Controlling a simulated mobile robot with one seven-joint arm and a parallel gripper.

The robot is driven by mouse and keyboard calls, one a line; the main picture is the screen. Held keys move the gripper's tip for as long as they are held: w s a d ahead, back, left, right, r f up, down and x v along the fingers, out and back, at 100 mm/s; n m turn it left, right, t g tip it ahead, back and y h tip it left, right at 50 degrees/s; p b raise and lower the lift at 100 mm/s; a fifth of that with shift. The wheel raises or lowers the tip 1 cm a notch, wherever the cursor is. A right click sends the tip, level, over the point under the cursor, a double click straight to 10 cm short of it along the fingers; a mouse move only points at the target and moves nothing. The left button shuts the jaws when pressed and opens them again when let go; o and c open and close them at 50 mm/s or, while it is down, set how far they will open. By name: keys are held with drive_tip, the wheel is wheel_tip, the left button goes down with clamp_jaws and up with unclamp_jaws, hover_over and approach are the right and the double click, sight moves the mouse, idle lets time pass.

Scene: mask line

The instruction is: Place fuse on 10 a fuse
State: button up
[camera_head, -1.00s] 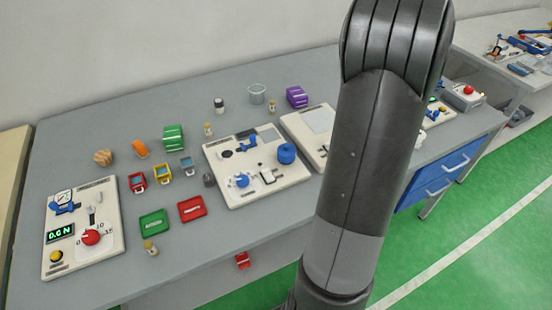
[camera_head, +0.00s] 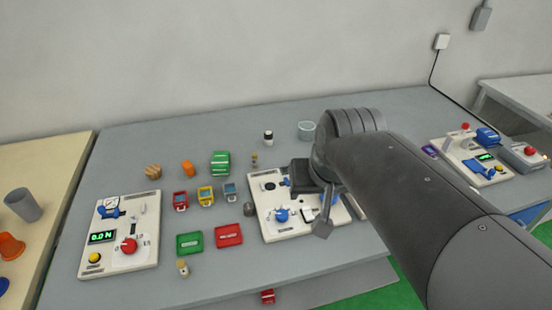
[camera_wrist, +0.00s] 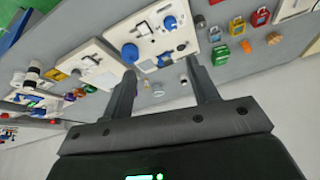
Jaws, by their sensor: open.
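Three small fuse-like pieces stand in a row on the grey table: red (camera_head: 180,201), yellow (camera_head: 205,196) and blue-grey (camera_head: 229,191). I cannot read their ratings, so I cannot tell which is the 10 A fuse. In the wrist view the red piece (camera_wrist: 260,17) and the yellow piece (camera_wrist: 237,26) show at the upper right. My gripper (camera_wrist: 161,80) is open and empty, its two fingers wide apart. In the head view, my arm's end hangs over the middle white panel (camera_head: 268,206), to the right of the row, and hides part of the panel.
A green tray (camera_head: 190,243) and a red tray (camera_head: 229,236) lie in front of the row. A wooden ball (camera_head: 153,172), orange piece (camera_head: 187,169) and green block (camera_head: 221,164) stand behind. A panel with a display (camera_head: 121,234) lies at left. Table room is free at the back left.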

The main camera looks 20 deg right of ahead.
drive_tip(key=s+a, duration=0.1)
drive_tip(key=s+a+f+n, duration=0.1)
drive_tip(key=s+a+n, duration=0.1)
drive_tip(key=shift+f, duration=0.3)
